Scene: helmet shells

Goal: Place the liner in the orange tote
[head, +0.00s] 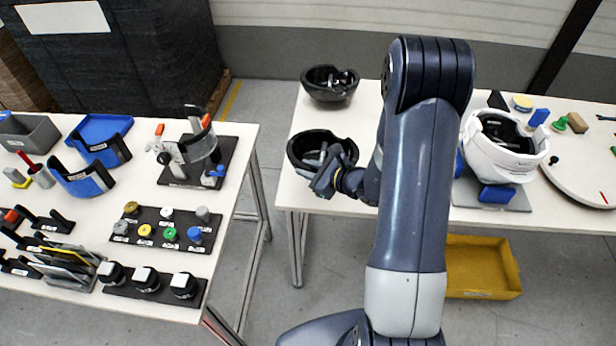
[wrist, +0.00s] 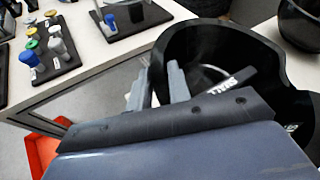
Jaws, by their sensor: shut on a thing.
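The liner, a black open bowl-shaped shell (head: 297,150), is at the left end of the right-hand table. It fills much of the wrist view (wrist: 200,40), with part of a white-lettered label inside. My gripper (head: 328,172) is shut on its near rim, and its grey fingers (wrist: 158,88) straddle the wall in the wrist view. I cannot tell whether the liner touches the table. An orange tote (wrist: 42,150) shows partly at the lower left of the wrist view, low beside the table; the head view does not show it.
Another black shell (head: 318,95) stands behind the liner. A white helmet shell (head: 500,152) sits on a stand to the right. A yellow tote (head: 488,290) is on the floor under the table. The left table (head: 235,140) holds several fixtures and parts; a floor gap separates the tables.

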